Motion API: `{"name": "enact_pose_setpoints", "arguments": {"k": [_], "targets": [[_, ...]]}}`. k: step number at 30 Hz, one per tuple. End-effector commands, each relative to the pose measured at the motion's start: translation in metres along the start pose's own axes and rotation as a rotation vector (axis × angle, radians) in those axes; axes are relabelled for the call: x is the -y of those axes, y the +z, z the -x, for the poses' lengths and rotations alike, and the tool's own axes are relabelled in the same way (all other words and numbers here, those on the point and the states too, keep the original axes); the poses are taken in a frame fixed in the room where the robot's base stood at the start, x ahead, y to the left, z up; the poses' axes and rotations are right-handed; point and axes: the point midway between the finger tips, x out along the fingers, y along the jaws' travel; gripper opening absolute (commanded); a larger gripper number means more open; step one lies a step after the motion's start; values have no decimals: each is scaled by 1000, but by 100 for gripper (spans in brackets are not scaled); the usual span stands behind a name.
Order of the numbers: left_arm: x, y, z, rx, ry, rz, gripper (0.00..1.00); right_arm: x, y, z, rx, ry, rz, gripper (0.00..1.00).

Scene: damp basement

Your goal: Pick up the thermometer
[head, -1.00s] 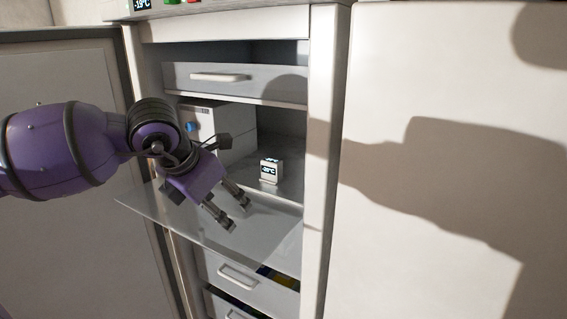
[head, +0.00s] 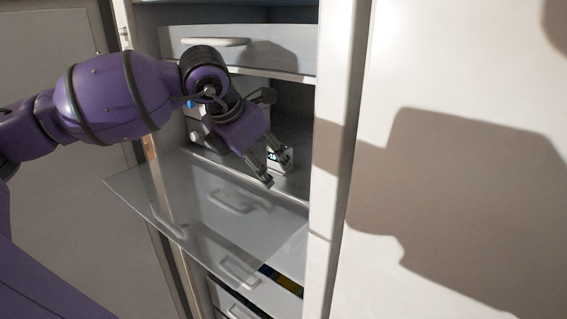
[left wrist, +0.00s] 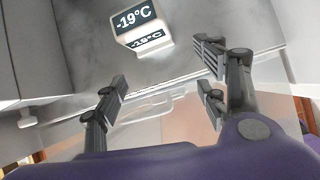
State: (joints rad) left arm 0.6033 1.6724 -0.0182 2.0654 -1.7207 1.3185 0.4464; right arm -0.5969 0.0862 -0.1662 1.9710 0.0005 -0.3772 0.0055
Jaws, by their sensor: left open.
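The thermometer (left wrist: 136,24) is a small white block with dark displays reading -19°C. In the left wrist view it sits upright on the grey compartment floor, beyond my fingertips and between their lines. In the head view the thermometer (head: 284,158) is partly hidden behind the fingers of my left gripper (head: 277,168). My left gripper (left wrist: 165,75) is open, with nothing between its fingers, and is apart from the thermometer. My right gripper is in neither view.
The freezer compartment has a drawer (head: 225,43) above it. A clear flap (head: 165,200) is folded down in front, with drawers behind and below it. The freezer's white side frame (head: 338,170) stands close on the right. The open door (head: 55,190) is on the left.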

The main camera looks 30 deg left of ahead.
Motion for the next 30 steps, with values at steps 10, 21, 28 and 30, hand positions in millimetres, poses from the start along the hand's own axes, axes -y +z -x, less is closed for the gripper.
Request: {"name": "enact_pose_setpoints", "arguments": {"k": [10,21,28,30], "targets": [[-4,18,-8,5,0,0,66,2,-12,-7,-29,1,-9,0],[-12,50,-25,9,-3,0,66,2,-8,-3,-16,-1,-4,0],[-14,54,-40,5,1,-2,66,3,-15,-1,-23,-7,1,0],[-14,53,-42,4,2,-2,66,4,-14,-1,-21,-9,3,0]]}}
